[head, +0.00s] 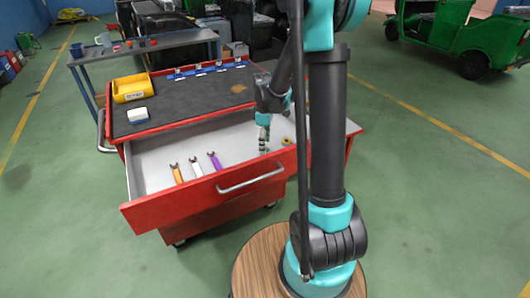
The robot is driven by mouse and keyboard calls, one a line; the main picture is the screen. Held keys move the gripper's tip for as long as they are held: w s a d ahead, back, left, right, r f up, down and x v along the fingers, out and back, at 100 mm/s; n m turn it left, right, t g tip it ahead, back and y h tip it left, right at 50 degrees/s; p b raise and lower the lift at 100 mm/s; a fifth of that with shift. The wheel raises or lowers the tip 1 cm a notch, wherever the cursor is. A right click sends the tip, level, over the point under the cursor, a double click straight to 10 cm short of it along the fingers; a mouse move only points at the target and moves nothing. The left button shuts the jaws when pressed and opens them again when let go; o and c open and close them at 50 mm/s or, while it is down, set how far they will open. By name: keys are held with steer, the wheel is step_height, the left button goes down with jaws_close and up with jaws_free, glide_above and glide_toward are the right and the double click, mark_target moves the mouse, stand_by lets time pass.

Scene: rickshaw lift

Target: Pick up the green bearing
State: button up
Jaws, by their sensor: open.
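I cannot make out a green bearing; my arm hides part of the drawer's right side. A small yellowish ring-shaped thing (287,141) lies at the right end of the open drawer (150,170). My gripper (263,150) points down over the right part of the drawer, just left of that ring. It is open, and I see nothing held in it. Its fingers are small and dark here, so whether they touch the drawer floor is unclear.
An orange wrench (177,174), a white wrench (196,168) and a purple wrench (215,162) lie in the drawer. A yellow bin (133,88) and a white block (138,115) sit on the red cart's dark top (190,95).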

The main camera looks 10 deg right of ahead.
steer(key=shift+f, duration=1.25)
steer(key=shift+c, duration=0.5)
steer(key=c, duration=1.2)
